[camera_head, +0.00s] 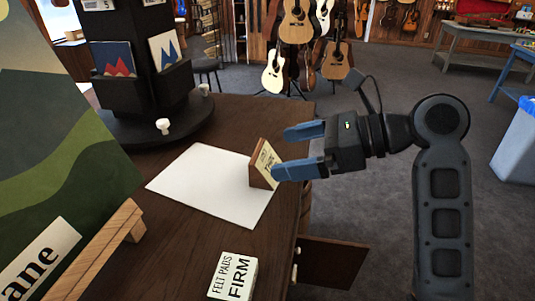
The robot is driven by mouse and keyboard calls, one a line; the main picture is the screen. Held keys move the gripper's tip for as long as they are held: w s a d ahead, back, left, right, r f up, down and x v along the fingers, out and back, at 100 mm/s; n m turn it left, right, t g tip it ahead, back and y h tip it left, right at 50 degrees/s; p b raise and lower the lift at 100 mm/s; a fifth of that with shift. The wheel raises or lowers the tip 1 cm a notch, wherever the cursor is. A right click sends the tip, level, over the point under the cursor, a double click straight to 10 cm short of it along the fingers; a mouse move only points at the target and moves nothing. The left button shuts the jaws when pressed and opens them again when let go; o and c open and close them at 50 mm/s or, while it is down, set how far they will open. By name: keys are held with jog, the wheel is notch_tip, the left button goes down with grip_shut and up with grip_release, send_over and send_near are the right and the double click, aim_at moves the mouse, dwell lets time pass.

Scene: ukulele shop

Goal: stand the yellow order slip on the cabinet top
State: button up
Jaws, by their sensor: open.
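The yellow order slip (268,158) shows as a pale yellow face with dark lettering on a small brown wooden block. It stands upright, leaning a little, at the right edge of a white sheet on the dark brown cabinet top (185,240). My gripper (285,153) is open, with its two blue fingers pointing left at the slip. The fingertips are right beside the slip, and the nearer one overlaps its lower right edge in the picture. I cannot tell whether they touch. Nothing shows held between the fingers.
The white sheet (205,185) lies flat. A white "FELT PADS FIRM" box (233,275) sits at the front. A drawer (330,262) stands open at the right. A black card rack (150,75) stands behind, and a painting on a wooden easel (95,255) is at left.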

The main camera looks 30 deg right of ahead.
jog(key=shift+v, duration=2.3)
